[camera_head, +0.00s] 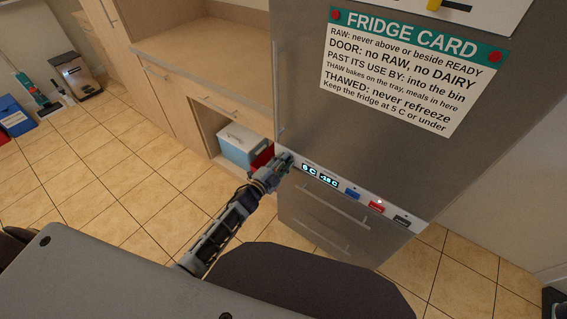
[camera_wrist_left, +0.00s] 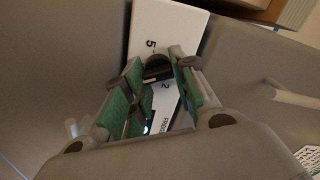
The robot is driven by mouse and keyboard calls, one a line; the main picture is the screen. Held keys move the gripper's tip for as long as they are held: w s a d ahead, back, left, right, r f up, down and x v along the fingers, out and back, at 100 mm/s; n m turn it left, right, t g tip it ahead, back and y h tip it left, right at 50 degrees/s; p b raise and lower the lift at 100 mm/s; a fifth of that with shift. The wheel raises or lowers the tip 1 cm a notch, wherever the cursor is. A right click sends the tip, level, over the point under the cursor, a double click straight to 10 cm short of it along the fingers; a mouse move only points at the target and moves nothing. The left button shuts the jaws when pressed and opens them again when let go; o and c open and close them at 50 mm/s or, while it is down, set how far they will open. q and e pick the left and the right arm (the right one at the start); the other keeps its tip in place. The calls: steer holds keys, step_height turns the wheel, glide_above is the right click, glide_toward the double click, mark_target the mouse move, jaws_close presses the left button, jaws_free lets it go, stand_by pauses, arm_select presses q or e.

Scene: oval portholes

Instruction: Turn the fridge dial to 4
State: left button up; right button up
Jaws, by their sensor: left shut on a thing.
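The fridge (camera_head: 360,165) is a tall steel cabinet with a white control strip (camera_head: 338,186) across its front. My left gripper (camera_head: 285,162) is at the left end of this strip and covers the dial in the head view. In the left wrist view the dark dial (camera_wrist_left: 157,66) sits between the green-padded fingers of my left gripper (camera_wrist_left: 155,88), which are shut on it. Two lit displays (camera_head: 319,175) seem to read 6 C and -18 C. My right gripper is not in view.
Blue, red and dark buttons (camera_head: 376,207) sit along the strip, right of the displays. A fridge card (camera_head: 412,68) is fixed to the door above. Drawer handles (camera_head: 325,236) stick out below. A cool box (camera_head: 240,146) stands in an open cupboard at left.

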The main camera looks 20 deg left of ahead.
arm_select(q)
steer(key=m+b, duration=0.1)
steer(key=m, duration=0.2)
steer(key=shift+f, duration=0.15)
steer(key=shift+m, duration=0.6)
steer(key=shift+m+b, duration=0.5)
steer(key=shift+m, duration=0.2)
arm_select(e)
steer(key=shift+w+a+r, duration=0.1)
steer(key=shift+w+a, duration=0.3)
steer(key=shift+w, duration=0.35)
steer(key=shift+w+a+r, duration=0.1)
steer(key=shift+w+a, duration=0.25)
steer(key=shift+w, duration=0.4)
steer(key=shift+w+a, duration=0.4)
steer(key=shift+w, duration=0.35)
arm_select(q)
steer(key=o, duration=1)
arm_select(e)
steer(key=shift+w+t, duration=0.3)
arm_select(q)
steer(key=shift+o, duration=0.2)
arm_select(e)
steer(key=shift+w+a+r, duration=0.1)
arm_select(q)
steer(key=shift+s, duration=0.1)
steer(key=v, duration=1.1)
steer(key=shift+s, duration=0.4)
